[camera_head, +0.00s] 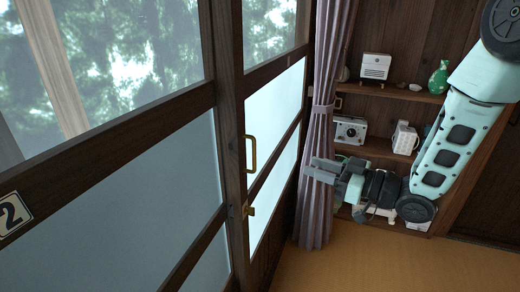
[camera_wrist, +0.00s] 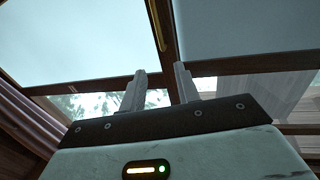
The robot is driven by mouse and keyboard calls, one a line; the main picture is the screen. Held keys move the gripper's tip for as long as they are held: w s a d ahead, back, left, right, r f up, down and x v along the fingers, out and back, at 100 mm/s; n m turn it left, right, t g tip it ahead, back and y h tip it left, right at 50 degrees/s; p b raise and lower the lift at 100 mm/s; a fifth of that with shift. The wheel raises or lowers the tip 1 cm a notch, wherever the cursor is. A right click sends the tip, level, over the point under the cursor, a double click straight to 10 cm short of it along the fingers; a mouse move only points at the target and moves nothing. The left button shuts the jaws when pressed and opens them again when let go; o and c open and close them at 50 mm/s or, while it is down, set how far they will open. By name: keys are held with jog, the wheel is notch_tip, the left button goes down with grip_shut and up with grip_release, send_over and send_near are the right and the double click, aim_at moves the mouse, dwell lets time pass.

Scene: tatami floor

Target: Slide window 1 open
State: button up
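A wood-framed sliding window with frosted lower panes fills the left of the head view. Its near panel (camera_head: 120,190) carries a label "2" (camera_head: 12,213). The far panel (camera_head: 272,115) stands beyond a dark wooden post; no label "1" shows. A brass pull handle (camera_head: 251,153) is at the post, with a small brass latch (camera_head: 248,211) below it. The handle also shows at the top of the wrist view (camera_wrist: 157,22). My gripper (camera_head: 314,170) is open and empty, pointing left toward the handle but apart from it. Its two fingers (camera_wrist: 158,87) are spread in the wrist view.
A gathered mauve curtain (camera_head: 316,215) hangs just right of the window, close to my gripper. The tatami floor (camera_head: 370,270) in front is clear.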

jog(key=p+x, duration=0.4)
jog(key=x, duration=1.2)
jog(key=shift+a, duration=0.2)
jog(key=shift+w+r, duration=0.1)
jog(key=shift+w, duration=0.05)
grip_shut()
